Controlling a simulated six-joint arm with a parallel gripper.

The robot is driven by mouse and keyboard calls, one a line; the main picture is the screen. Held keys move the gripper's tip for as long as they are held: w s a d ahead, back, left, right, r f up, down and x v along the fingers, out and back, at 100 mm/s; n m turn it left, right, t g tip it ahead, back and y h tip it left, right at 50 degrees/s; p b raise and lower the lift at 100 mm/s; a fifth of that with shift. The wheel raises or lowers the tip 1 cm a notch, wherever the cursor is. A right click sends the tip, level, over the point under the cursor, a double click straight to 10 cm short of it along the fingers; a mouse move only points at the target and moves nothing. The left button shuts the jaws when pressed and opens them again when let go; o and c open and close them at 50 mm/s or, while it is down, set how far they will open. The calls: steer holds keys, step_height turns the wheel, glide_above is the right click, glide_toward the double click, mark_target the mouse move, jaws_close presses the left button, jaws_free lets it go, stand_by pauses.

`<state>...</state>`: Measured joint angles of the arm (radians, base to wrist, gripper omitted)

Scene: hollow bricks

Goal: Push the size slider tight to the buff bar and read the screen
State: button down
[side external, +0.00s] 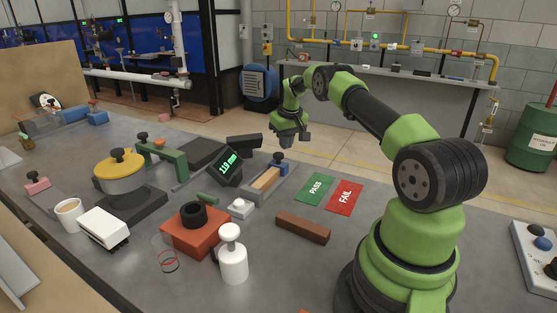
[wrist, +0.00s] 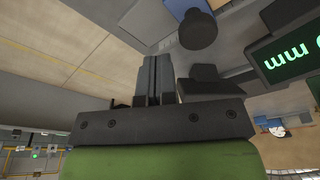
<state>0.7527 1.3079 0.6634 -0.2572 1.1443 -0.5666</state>
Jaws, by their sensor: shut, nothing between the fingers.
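The buff bar (side external: 265,180) lies in a grey gauge channel near the middle of the bench. The blue size slider (side external: 281,167) with a black knob (side external: 279,157) is at its far end; I cannot tell whether they touch. The slider (wrist: 188,7) and its knob (wrist: 198,29) also show in the wrist view. The dark screen (side external: 228,166) shows green characters, seemingly 119 mm; the wrist view cuts the screen (wrist: 289,51) off, with "mm" upside down. My gripper (side external: 291,141) is shut and empty, above and just beyond the slider. Its fingers (wrist: 153,80) are apart from the knob.
A green PASS card (side external: 315,190) and red FAIL card (side external: 345,196) lie right of the gauge. A brown bar (side external: 303,228) lies nearer. A red block with a black ring (side external: 193,228), a white bottle (side external: 232,255) and a yellow-topped pot (side external: 120,170) stand left.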

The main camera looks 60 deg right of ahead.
steer(key=shift+f, duration=0.1)
stand_by(0.3)
steer(key=shift+f, duration=1.6)
steer(key=shift+a, duration=0.55)
steer(key=shift+w+d, duration=0.1)
steer(key=shift+d, duration=0.95)
step_height(320, 180, up, 6)
stand_by(0.6)
